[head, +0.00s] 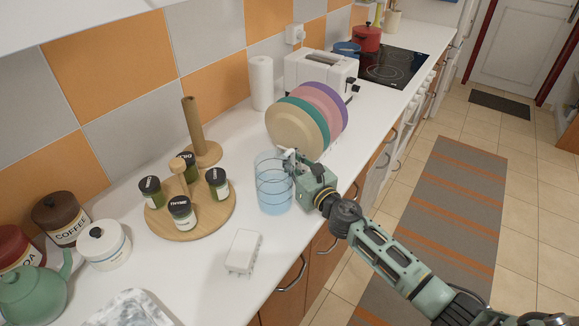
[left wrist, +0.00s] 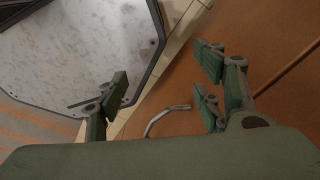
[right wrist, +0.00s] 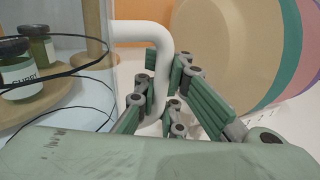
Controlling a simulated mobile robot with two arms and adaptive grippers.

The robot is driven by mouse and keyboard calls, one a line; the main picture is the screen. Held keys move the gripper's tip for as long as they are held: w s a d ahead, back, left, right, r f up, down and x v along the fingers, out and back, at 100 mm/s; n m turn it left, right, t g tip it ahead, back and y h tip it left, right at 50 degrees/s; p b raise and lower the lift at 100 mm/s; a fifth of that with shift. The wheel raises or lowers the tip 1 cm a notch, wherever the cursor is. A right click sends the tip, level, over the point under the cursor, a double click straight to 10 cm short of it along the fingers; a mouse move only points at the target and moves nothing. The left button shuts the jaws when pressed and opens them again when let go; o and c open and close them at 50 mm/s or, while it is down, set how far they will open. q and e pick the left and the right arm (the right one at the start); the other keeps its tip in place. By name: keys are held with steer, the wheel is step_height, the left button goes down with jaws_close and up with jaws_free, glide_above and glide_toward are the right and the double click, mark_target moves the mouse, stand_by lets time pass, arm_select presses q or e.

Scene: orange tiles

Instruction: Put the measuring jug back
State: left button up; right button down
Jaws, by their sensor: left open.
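The measuring jug (head: 272,190) is clear, blue-tinted and upright, with dark rings and a white handle. In the head view it is at the counter's front part, right of the spice rack; whether its base touches the counter is unclear. My right gripper (head: 296,163) is at the handle, on the jug's right side. In the right wrist view, the white handle (right wrist: 148,38) passes down between the fingers of my right gripper (right wrist: 165,75), which are closed in around it. My left gripper (left wrist: 160,85) is open and empty in the left wrist view, in front of the brown cabinet fronts.
A round wooden spice rack (head: 218,215) with several jars is left of the jug. Coloured plates (head: 290,130) stand upright just behind it. A white box (head: 243,251) lies in front. A paper roll (head: 261,83) and toaster (head: 318,70) are farther back. Canisters and a green teapot (head: 38,295) are lower left.

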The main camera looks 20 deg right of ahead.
steer(key=shift+f, duration=0.55)
arm_select(q)
steer(key=shift+w+a+f, duration=0.15)
steer(key=shift+f, duration=0.15)
steer(key=shift+a, duration=0.1)
arm_select(e)
steer(key=shift+f, duration=0.1)
steer(key=c, duration=2.5)
jaws_free()
steer(key=o, duration=0.6)
steer(key=shift+o, duration=0.2)
